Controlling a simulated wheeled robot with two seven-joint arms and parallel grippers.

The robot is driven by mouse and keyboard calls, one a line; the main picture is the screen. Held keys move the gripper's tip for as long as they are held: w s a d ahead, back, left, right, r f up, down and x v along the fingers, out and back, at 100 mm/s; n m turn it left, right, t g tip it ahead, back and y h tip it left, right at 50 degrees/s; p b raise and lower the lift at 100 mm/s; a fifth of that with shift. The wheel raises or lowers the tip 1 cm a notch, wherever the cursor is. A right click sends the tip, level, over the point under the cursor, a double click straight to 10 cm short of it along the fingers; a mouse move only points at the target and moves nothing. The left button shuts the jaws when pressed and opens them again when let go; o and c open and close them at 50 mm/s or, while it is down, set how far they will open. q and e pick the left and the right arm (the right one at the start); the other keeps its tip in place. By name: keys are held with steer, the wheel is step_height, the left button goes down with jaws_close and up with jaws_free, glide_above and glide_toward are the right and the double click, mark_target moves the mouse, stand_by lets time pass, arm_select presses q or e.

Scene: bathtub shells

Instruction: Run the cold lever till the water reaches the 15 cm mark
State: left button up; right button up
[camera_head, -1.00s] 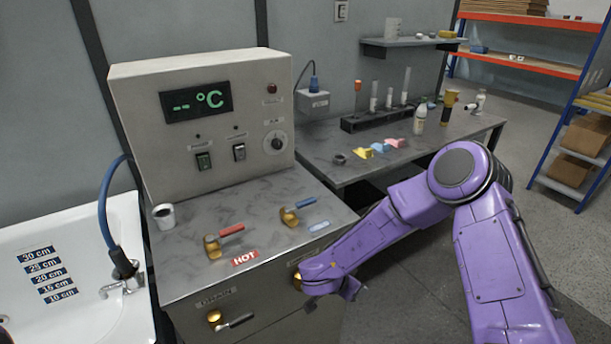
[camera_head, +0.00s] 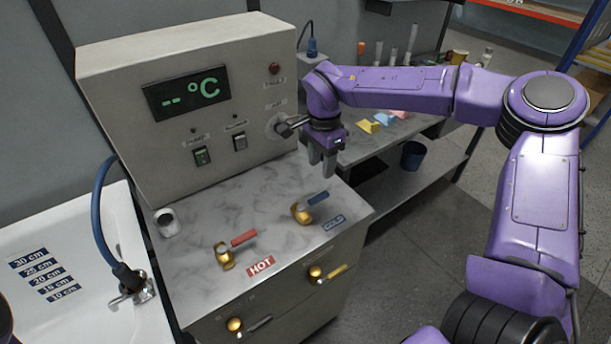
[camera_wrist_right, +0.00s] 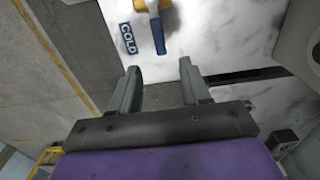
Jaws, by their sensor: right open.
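The cold lever (camera_head: 310,208) is a brass valve with a blue handle, beside the COLD label (camera_head: 334,222) on the marble counter. The blue handle also shows ahead of the fingers in the right wrist view (camera_wrist_right: 158,34). My right gripper (camera_head: 322,172) is open and empty, pointing down above the counter behind the cold lever and apart from it. The hot lever (camera_head: 230,250) has a red handle and stands to its left. The white tub (camera_head: 95,312) at the left carries depth labels, including the 15 cm mark (camera_head: 56,286). No water shows in its visible part. My left gripper is out of view.
The control box (camera_head: 200,110) with a "-- °C" display stands behind the levers, close to my right gripper. A grey cup (camera_head: 167,222) stands at the counter's left. Two brass valves are on the counter's front. A bench (camera_head: 400,165) is behind right.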

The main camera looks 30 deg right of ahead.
steer(key=p, duration=0.1)
glide_above(320, 196)
step_height(320, 196, down, 4)
steer(key=shift+s+d+f, duration=0.1)
steer(key=shift+s+f, duration=0.05)
steer(key=f, duration=0.1)
steer(key=f+p, duration=0.1)
steer(key=f, duration=0.3)
steer(key=shift+w, duration=0.35)
steer(key=shift+f, duration=0.45)
steer(key=shift+s, duration=0.2)
steer(key=shift+w, duration=0.1)
jaws_close()
